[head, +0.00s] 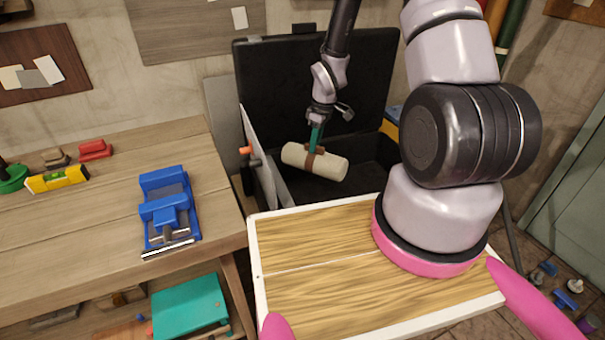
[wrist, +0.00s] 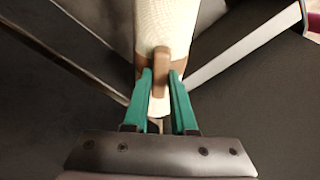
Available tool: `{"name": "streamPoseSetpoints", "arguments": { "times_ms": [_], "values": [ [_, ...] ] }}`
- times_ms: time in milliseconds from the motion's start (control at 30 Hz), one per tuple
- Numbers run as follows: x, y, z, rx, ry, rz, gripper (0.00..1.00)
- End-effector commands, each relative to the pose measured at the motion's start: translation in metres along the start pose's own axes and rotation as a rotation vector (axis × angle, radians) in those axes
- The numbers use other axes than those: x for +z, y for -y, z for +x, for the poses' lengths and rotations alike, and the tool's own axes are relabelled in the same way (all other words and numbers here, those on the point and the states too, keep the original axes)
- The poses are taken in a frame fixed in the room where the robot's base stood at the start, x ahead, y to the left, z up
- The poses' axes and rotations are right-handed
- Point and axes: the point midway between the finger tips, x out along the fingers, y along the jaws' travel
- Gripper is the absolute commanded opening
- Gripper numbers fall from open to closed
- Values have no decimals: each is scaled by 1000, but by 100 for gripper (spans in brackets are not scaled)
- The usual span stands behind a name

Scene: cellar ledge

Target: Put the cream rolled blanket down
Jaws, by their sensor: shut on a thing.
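The cream rolled blanket (head: 328,166) has a brown strap around its middle and lies roughly level in the air. My gripper (head: 314,145) comes down from above and is shut on it at the strap. In the wrist view the two teal fingers of my gripper (wrist: 160,85) close on the brown strap, with the cream blanket (wrist: 168,25) stretching away behind it. The blanket shows in front of an open black case (head: 375,165), above its dark interior. I cannot tell how far above the case floor it hangs.
A wooden workbench (head: 100,220) stands at left with a blue vise (head: 167,210), a yellow level (head: 57,179) and a red block (head: 95,149). A white-edged wooden board (head: 320,235) is in front. Small items lie on the floor at right.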

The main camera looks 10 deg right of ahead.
Motion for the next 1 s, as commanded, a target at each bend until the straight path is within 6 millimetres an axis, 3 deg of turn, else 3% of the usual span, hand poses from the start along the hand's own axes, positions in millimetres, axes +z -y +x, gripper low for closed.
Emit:
{"name": "streamPoseSetpoints", "arguments": {
  "times_ms": [200,433,633,1000],
  "values": [
    [2,23,53,-74,1,-467,0],
    [3,43,88,-125,1,-821,0],
    [4,49,100,-139,1,-932,0],
    [9,50,134,-142,1,-935,0]
  ]
}}
